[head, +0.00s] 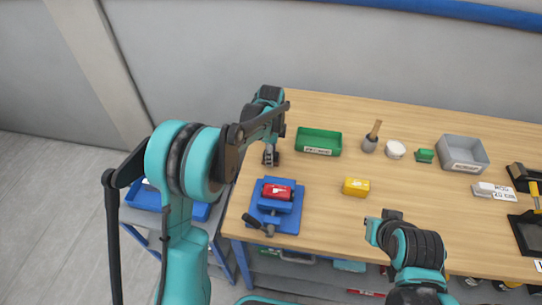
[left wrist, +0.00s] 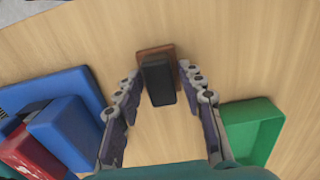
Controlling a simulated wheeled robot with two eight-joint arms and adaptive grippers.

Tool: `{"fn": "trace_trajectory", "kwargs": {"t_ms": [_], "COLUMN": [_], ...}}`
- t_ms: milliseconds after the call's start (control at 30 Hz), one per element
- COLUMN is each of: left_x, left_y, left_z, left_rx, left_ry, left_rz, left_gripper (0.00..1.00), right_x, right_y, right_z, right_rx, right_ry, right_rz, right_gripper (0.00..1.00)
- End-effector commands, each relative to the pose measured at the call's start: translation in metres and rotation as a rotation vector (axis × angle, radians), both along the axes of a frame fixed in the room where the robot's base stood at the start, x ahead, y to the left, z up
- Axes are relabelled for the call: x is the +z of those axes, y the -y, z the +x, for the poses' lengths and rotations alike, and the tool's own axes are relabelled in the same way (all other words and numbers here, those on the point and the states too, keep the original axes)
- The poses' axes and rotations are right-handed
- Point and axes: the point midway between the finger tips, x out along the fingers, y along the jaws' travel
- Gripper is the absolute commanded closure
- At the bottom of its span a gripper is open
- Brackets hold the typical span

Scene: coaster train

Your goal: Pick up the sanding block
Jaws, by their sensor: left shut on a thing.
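The sanding block (left wrist: 158,82) shows in the left wrist view as a dark block on a reddish-brown base, between the two fingers of my left gripper (left wrist: 158,84). My left gripper is shut on it. In the head view my left gripper (head: 270,158) points down near the table's left edge, left of the green bin, and the block is mostly hidden there. I cannot tell whether the block touches the table. My right gripper (head: 374,229) is over the front of the table, apart from the block; its fingers are too unclear to judge.
A green bin (head: 319,142) stands right of my left gripper, and a blue vise (head: 277,205) with a red piece is in front. A yellow block (head: 355,187) lies mid-table. A grey bin (head: 463,151) is at the back right. Bare wood lies between them.

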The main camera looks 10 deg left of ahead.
Motion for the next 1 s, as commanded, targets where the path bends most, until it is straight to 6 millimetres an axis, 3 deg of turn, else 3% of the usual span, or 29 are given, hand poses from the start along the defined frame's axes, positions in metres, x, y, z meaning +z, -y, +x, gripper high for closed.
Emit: {"fn": "trace_trajectory", "kwargs": {"t_ms": [267,500,700,1000], "left_x": [0.044,0.076,0.096,0.106], "left_y": [0.001,0.061,0.097,0.115], "left_z": [-0.001,-0.012,-0.018,-0.022], "left_rx": [-0.001,-0.006,-0.003,0.000], "left_ry": [0.000,0.000,0.000,0.000], "left_rz": [0.000,0.000,0.000,0.000], "left_gripper": [0.90,0.90,0.90,0.90], "right_x": [0.019,0.034,0.042,0.045], "right_y": [0.000,0.000,0.000,0.000], "right_z": [0.000,0.000,0.000,0.000], "right_rx": [0.000,0.000,0.000,0.000], "right_ry": [0.000,0.000,0.000,0.000], "right_rz": [0.000,0.000,0.000,0.000], "right_gripper": [1.00,1.00,1.00,1.00]}}
